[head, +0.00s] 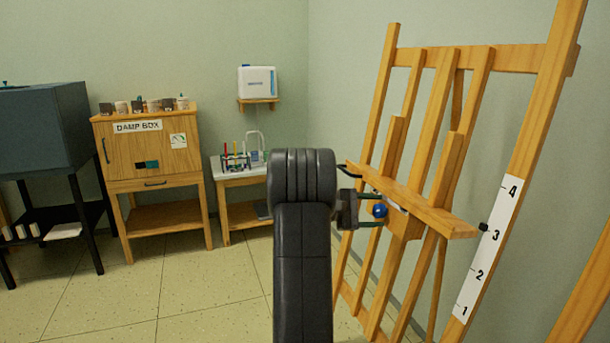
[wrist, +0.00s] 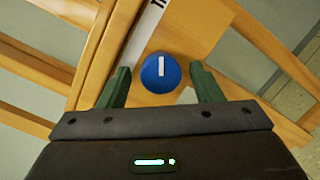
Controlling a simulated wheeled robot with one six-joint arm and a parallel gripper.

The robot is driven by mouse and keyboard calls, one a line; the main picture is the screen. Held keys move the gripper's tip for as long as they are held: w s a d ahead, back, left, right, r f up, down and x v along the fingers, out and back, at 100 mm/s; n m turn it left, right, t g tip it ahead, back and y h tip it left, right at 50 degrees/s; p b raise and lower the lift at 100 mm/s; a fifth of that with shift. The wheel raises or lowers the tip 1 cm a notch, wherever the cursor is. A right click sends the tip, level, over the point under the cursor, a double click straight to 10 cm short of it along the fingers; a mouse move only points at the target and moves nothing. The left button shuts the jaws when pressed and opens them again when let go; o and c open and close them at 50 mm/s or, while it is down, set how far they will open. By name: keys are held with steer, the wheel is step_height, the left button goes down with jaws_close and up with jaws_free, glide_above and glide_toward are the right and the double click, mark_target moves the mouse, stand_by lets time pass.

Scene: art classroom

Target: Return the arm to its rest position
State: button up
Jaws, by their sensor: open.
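My arm rises in the middle of the head view and bends right toward a wooden easel (head: 448,90). My gripper (head: 382,209) is open, its fingers reaching to the easel near its wooden ledge (head: 420,203). A blue round knob (head: 379,211) shows between the fingertips. In the wrist view the blue knob (wrist: 160,73) with a white mark lies between the two green fingers of my gripper (wrist: 160,80), with gaps on both sides.
A numbered white scale (head: 487,245) runs along the easel's right leg. A wooden damp box cabinet (head: 152,150), a small table (head: 240,215) and a dark kiln-like box on a stand (head: 45,130) stand at the back left. The tiled floor (head: 190,290) at left is clear.

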steer(key=n+p, duration=0.3)
steer(key=n+t+p, duration=0.1)
steer(key=n+p, duration=0.2)
steer(key=shift+s+r+h+p, duration=0.1)
steer(key=shift+r+h+p, duration=0.05)
steer(key=shift+h+p, duration=0.2)
steer(key=n+p, duration=0.3)
steer(key=shift+t, duration=0.4)
steer(key=shift+f+n+p, duration=0.2)
steer(key=shift+n+p, duration=0.65)
steer(key=shift+n, duration=0.05)
steer(key=shift+f, duration=0.1)
steer(key=shift+s+a, duration=0.1)
